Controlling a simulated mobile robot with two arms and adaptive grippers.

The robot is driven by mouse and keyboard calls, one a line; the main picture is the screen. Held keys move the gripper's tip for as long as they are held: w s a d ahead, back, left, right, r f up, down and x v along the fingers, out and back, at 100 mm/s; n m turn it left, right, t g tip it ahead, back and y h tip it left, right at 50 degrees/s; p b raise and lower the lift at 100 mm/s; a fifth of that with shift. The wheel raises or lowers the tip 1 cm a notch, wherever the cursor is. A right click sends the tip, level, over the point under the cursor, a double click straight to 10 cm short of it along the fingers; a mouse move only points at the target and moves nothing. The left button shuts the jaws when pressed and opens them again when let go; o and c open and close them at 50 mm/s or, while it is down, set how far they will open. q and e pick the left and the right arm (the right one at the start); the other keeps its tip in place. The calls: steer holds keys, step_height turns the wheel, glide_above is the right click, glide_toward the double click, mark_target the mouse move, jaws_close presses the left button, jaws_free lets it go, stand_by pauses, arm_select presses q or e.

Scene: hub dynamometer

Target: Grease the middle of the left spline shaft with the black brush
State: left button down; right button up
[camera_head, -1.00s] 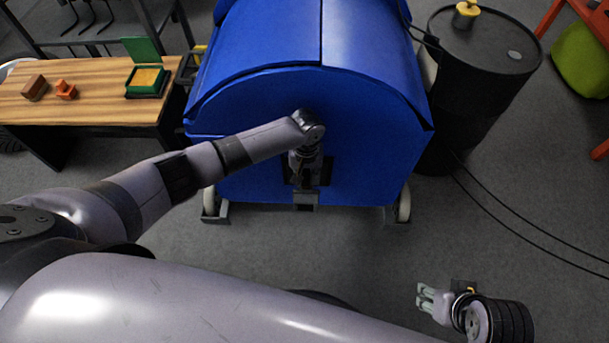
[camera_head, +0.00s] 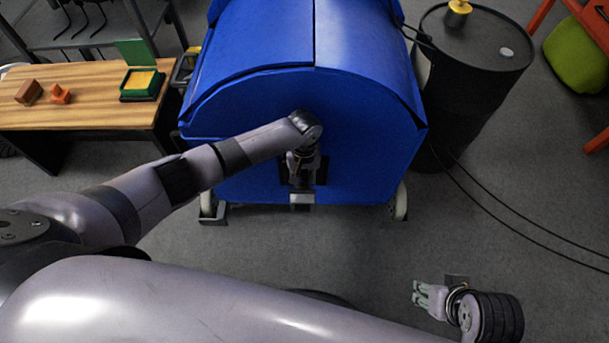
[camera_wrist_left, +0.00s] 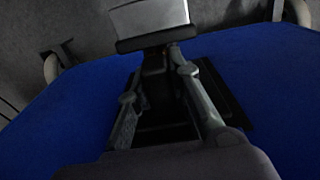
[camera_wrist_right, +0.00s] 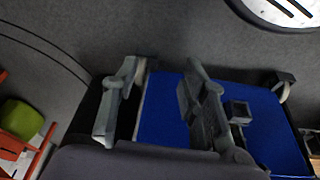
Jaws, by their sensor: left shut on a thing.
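My left gripper (camera_head: 300,180) is at the front face of the blue domed cabinet (camera_head: 250,110). In the left wrist view, my left gripper (camera_wrist_left: 158,60) is shut on a dark latch or handle part with a grey plate (camera_wrist_left: 150,15) at its end; the exact grip is dark and partly hidden. My right gripper (camera_head: 418,295) hangs low at the right of the head view, away from the cabinet. In the right wrist view, my right gripper (camera_wrist_right: 165,75) has its fingers apart with nothing between them. I cannot make out a black brush or spline shafts.
A wooden table (camera_head: 90,110) at the left carries an open green box (camera_head: 139,85) with a yellow filling, a brown block (camera_head: 28,92) and an orange piece (camera_head: 60,94). A black drum (camera_head: 470,70) stands right of the cabinet, with cables on the floor. Floor before the cabinet is clear.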

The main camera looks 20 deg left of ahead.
arm_select(q)
steer(key=shift+s+a, duration=0.1)
steer(key=shift+a, duration=0.15)
arm_select(e)
steer(key=shift+w+f, duration=0.45)
steer(key=shift+f, duration=0.15)
arm_select(q)
steer(key=shift+a+p, duration=0.25)
steer(key=shift+p, duration=0.15)
arm_select(e)
steer(key=shift+a+f, duration=0.25)
steer(key=shift+f, duration=0.85)
arm_select(q)
steer(key=shift+d, duration=0.3)
arm_select(e)
steer(key=shift+w+d, duration=0.1)
steer(key=shift+d, duration=0.1)
arm_select(q)
steer(key=shift+d, duration=0.35)
arm_select(e)
steer(key=shift+f, duration=0.6)
arm_select(q)
steer(key=shift+r+p, duration=0.1)
steer(key=shift+p, duration=0.2)
arm_select(e)
steer(key=shift+w+a+r, duration=0.1)
steer(key=shift+a+r, duration=0.1)
steer(key=shift+a, duration=0.05)
